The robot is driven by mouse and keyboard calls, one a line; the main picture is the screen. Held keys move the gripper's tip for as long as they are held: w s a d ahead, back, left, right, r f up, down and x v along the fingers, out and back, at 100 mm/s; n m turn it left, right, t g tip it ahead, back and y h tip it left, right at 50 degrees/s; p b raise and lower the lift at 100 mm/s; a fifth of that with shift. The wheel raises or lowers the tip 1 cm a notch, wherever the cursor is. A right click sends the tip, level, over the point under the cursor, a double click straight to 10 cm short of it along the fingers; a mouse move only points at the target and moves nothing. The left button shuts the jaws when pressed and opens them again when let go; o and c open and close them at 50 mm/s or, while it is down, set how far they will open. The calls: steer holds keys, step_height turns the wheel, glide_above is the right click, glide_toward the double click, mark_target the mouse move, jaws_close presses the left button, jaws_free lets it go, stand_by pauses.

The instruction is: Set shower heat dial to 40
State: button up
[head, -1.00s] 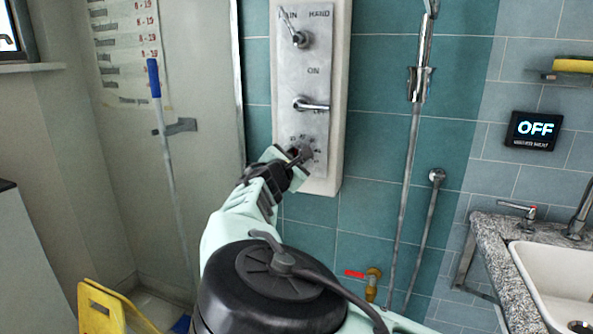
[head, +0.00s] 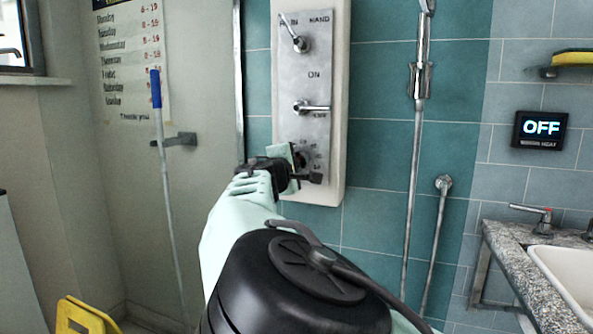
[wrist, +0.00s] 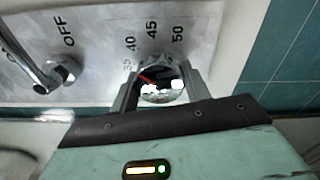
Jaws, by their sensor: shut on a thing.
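The shower heat dial (wrist: 162,92) is a round knob at the lower end of the metal shower panel (head: 316,75). In the wrist view the numbers 35, 40, 45 and 50 are printed around it. A red pointer on the dial slants to the upper left, toward the 35 and 40 side; I cannot tell the exact number. My gripper (wrist: 160,88) has one finger on each side of the dial and is shut on it. In the head view my gripper (head: 300,165) covers most of the dial.
Above the dial are a lever (head: 312,107) and an upper lever (head: 299,42). A shower pipe (head: 414,170) runs down the teal tiles to the right. A display (head: 540,130) reads OFF. A sink (head: 565,270) is at the right, a yellow floor sign (head: 85,318) at lower left.

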stand_by(0.3)
steer(key=o, duration=1)
